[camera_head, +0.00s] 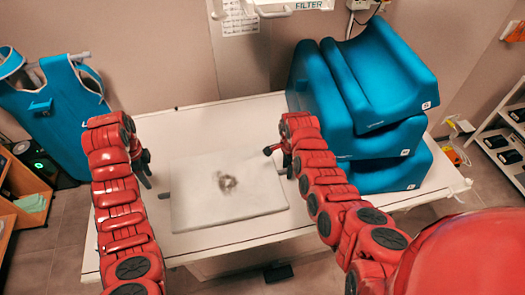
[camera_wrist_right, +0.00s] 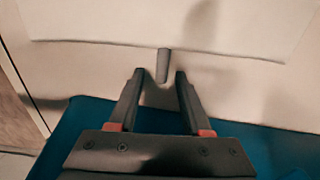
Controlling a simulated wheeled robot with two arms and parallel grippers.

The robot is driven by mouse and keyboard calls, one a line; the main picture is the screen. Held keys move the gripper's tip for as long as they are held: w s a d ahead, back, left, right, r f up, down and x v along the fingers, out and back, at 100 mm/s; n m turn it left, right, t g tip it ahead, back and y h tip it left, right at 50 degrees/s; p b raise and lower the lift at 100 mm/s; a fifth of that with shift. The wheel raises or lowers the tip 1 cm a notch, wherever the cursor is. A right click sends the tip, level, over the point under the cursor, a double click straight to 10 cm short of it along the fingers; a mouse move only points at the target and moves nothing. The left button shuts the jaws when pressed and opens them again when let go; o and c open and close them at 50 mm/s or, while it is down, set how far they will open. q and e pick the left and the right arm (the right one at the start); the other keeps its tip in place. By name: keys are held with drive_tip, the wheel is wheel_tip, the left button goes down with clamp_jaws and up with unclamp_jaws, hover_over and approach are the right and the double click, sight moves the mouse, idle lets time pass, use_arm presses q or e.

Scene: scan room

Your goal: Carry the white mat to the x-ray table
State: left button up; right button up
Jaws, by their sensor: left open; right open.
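The white mat (camera_head: 240,205), flat with a dark smudge near its middle, lies on a white table (camera_head: 185,128). My left gripper (camera_head: 144,168) is open just left of the mat, partly hidden by its arm. My right gripper (camera_head: 278,157) is open near the mat's right edge. In the right wrist view, the mat (camera_wrist_right: 185,22) shows at the top with a short grey tab (camera_wrist_right: 163,62) at its edge. The open fingers of the right gripper (camera_wrist_right: 158,76) point at the tab, whose end is between the tips, with gaps on both sides.
Stacked blue foam cushions (camera_head: 385,140) fill the table's right side, close to my right arm. A blue apron (camera_head: 55,105) hangs at the left. A wall sign (camera_head: 240,18) is behind the table. A shelf (camera_head: 505,145) stands at the far right. The table's back left is clear.

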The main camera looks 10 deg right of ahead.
wheel_tip(320, 180, up, 12)
idle(0.7)
idle(0.4)
